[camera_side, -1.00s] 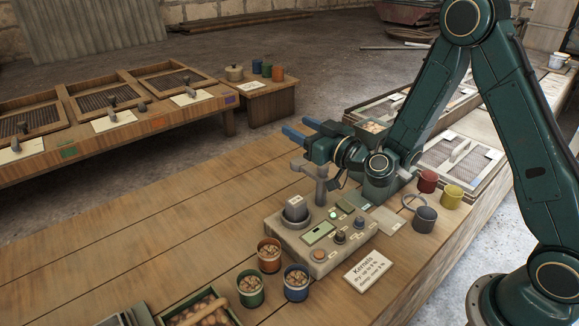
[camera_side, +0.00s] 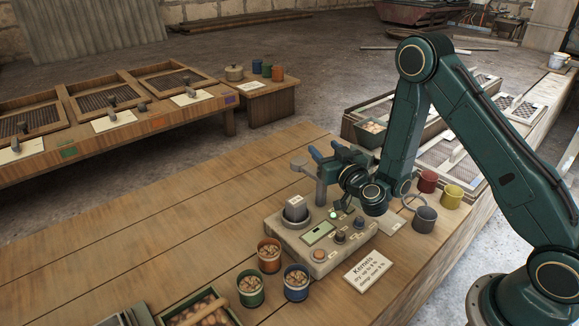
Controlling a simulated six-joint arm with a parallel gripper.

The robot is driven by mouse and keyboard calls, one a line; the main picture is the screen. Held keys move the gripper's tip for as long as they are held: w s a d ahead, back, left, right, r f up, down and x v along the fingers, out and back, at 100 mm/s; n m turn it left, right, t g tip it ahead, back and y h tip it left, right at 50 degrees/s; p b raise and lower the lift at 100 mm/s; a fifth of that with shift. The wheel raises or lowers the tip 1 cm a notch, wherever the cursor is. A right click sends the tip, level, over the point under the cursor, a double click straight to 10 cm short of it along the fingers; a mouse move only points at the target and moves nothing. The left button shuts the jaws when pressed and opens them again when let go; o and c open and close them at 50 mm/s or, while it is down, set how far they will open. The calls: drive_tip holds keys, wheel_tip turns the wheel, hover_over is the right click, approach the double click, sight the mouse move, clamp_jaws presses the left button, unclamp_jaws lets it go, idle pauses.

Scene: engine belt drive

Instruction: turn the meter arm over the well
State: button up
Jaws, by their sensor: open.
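The grey meter (camera_side: 345,252) stands on the wooden bench, with a small screen, a lit green light and several knobs. Its round well (camera_side: 292,222) is at the left end, with a grey labelled block (camera_side: 297,208) at it. The grey meter arm (camera_side: 301,164) tops a post behind the meter; its short end points left, beyond the well rather than over it. My gripper (camera_side: 325,151) is open, its blue fingertips close behind the top of the post. I cannot tell whether they touch it. My wrist hides part of the meter's back right side.
Red, green and blue cups of kernels (camera_side: 269,255) stand in front of the meter, near a kernel sign (camera_side: 367,270). Red, yellow and grey cups (camera_side: 425,218) stand at right. Screened trays (camera_side: 447,155) lie behind my arm. The bench's left part is clear.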

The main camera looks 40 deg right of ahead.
sight(309, 176)
wheel_tip(309, 176, down, 6)
drive_tip(key=shift+f, duration=0.15)
drive_tip(key=shift+x, duration=1.5)
drive_tip(key=shift+c, duration=0.3)
clamp_jaws()
